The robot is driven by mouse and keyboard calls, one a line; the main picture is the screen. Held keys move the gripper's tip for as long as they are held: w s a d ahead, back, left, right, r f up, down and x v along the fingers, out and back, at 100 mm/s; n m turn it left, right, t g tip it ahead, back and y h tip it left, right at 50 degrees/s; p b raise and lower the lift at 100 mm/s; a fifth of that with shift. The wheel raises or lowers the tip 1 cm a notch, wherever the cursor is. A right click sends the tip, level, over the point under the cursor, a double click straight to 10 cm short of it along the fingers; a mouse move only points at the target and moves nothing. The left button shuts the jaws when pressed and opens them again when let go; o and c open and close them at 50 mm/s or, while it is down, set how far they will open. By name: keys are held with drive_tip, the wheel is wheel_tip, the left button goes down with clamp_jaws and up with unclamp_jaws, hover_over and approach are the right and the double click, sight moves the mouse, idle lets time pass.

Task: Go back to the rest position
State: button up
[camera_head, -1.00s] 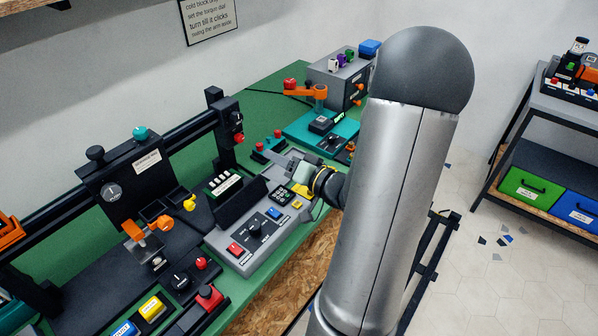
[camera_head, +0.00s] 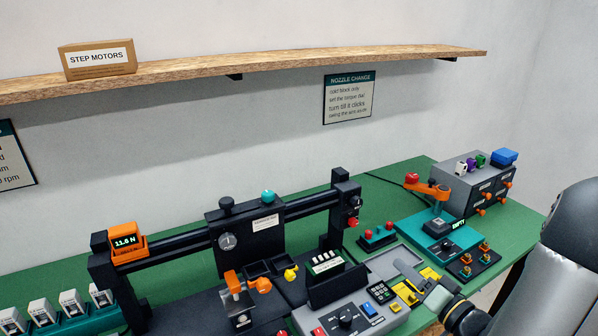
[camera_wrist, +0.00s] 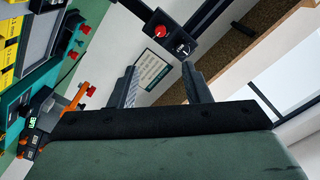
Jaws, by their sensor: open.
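My gripper shows in the wrist view (camera_wrist: 161,84) with its two dark fingers apart and nothing between them. In the head view its pale green body (camera_head: 437,298) is at the lower right, above the right end of the grey control panel (camera_head: 372,328). The fingers reach toward the back of the bench, and I cannot tell their exact height above it. My arm (camera_head: 570,265) fills the lower right corner.
The gantry frame (camera_head: 300,209) with its black tool head (camera_head: 245,232) stands left of my gripper. The teal fixture (camera_head: 432,238) and grey box (camera_head: 475,182) stand behind it. A wooden shelf (camera_head: 300,62) with a cardboard box (camera_head: 98,60) hangs above. Green bench (camera_head: 385,180) shows bare behind the gantry.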

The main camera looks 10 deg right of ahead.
drive_tip(key=w+a+f+n+g+h, duration=0.1)
drive_tip(key=w+f+n+g+h, duration=0.15)
drive_tip(key=w+g+h, duration=0.3)
drive_tip(key=s+a+n+g, duration=0.4)
drive_tip(key=s+a+g, duration=0.7)
drive_tip(key=s+a, duration=0.6)
drive_tip(key=a+y, duration=0.1)
drive_tip(key=a, duration=0.1)
drive_tip(key=shift+s+a+r, duration=0.3)
drive_tip(key=shift+s+r, duration=0.05)
drive_tip(key=shift+r, duration=0.05)
